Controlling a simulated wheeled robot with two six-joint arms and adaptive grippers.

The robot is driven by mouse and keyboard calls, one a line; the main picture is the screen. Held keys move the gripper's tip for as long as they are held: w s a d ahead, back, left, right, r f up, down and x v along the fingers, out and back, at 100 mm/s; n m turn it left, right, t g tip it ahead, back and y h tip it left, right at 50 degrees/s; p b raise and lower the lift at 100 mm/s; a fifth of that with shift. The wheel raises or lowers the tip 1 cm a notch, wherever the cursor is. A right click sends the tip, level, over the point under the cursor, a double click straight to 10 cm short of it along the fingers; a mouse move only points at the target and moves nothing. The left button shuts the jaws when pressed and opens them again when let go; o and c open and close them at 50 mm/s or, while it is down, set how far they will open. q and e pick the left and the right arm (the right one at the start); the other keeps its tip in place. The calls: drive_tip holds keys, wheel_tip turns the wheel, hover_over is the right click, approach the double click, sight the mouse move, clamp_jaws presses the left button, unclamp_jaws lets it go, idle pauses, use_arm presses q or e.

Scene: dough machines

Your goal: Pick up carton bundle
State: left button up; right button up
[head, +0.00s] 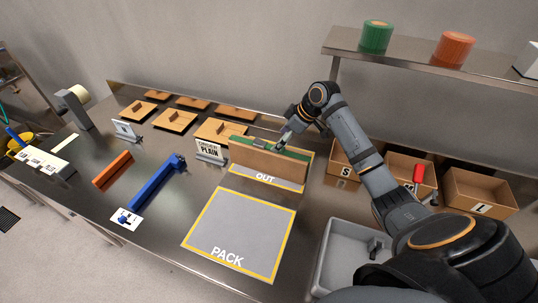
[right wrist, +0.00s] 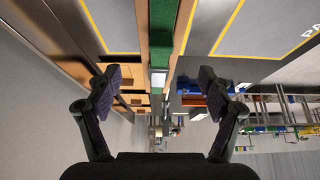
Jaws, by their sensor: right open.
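The carton bundle (head: 266,165) is a brown, flat, upright block with green along its top. It stands on the yellow-edged OUT area (head: 265,178) of the steel bench. My right gripper (head: 284,138) is just above its top edge, near the middle. In the right wrist view, the bundle's brown and green top (right wrist: 163,35) runs down the picture between the spread fingers of my right gripper (right wrist: 160,80). The fingers are open, with a gap on each side. A small pale piece shows on the green. My left gripper is not in view.
The order sign (head: 209,150) stands close to the bundle's left end. The PACK area (head: 240,233) in front is empty. Open boxes (head: 480,191) and a grey bin (head: 340,257) are at the right. A shelf (head: 400,57) hangs above. Flat cartons (head: 174,121) lie behind left.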

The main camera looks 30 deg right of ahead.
sight(270, 148)
drive_tip(key=x, duration=0.2)
drive_tip(key=shift+w+f, duration=0.3)
drive_tip(key=shift+w, duration=0.05)
drive_tip(key=shift+w+a+f+p, duration=0.3)
drive_tip(key=shift+a+f+p, duration=0.1)
drive_tip(key=shift+f+p, duration=0.15)
drive_tip(key=p+x, duration=0.1)
drive_tip(key=x, duration=0.2)
drive_tip(key=shift+w+a+f, duration=0.15)
drive_tip(key=shift+a+f, duration=0.05)
drive_tip(key=shift+f, duration=0.15)
drive_tip(key=shift+w+f, duration=0.1)
drive_tip(key=shift+f, duration=0.1)
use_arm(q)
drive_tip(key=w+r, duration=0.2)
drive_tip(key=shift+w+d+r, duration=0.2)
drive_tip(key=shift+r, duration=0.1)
use_arm(e)
drive_tip(key=c, duration=1.7)
